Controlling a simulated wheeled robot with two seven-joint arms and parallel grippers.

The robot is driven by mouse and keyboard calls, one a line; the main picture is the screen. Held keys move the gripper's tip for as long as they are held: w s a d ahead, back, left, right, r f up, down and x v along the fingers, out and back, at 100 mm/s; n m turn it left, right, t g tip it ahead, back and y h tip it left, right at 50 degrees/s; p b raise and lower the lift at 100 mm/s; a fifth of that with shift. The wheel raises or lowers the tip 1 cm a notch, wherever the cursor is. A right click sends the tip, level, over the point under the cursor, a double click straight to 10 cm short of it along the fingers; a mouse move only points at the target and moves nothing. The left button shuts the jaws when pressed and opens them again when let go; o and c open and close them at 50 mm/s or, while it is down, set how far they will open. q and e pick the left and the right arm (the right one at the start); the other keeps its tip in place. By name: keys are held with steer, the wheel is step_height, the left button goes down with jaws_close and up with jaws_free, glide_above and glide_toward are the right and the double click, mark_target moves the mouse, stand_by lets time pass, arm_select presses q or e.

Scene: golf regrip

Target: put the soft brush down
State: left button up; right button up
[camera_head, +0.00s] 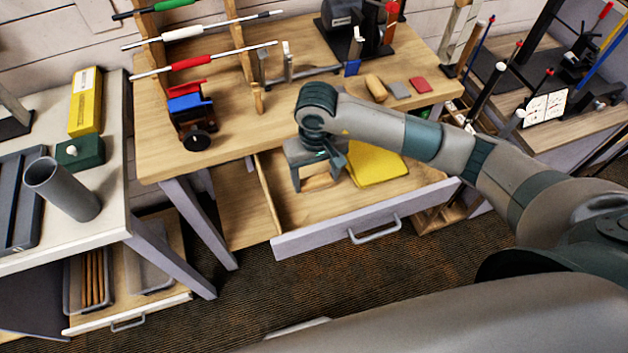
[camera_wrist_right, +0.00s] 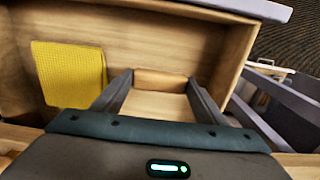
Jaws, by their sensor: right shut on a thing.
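The soft brush appears as a light wooden block (camera_wrist_right: 161,80) between my fingertips in the right wrist view; its bristles are hidden. In the head view a wooden piece (camera_head: 321,182) shows low between the fingers. My right gripper (camera_head: 318,174) points down into the open drawer (camera_head: 290,215), its fingers spread to the brush's width and shut on it. The brush is at or just above the drawer floor; I cannot tell whether it touches. A yellow cloth (camera_head: 375,164) lies in the drawer to the right of the gripper, apart from it. My left gripper is not in view.
The workbench edge (camera_head: 230,158) is right behind the gripper, and the drawer's front wall with a handle (camera_head: 375,230) is before it. The drawer floor left of the gripper is bare. A wooden block (camera_head: 376,87), a grey block (camera_head: 399,90) and a red block (camera_head: 420,84) lie on the bench.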

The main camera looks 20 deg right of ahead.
mark_target(314, 179)
steer(key=shift+w+a+f, duration=0.2)
steer(key=shift+f+p, duration=0.35)
steer(key=shift+f, duration=0.05)
step_height(314, 179, down, 2)
steer(key=shift+p, duration=0.55)
steer(key=shift+f, duration=0.55)
steer(key=shift+f, duration=0.25)
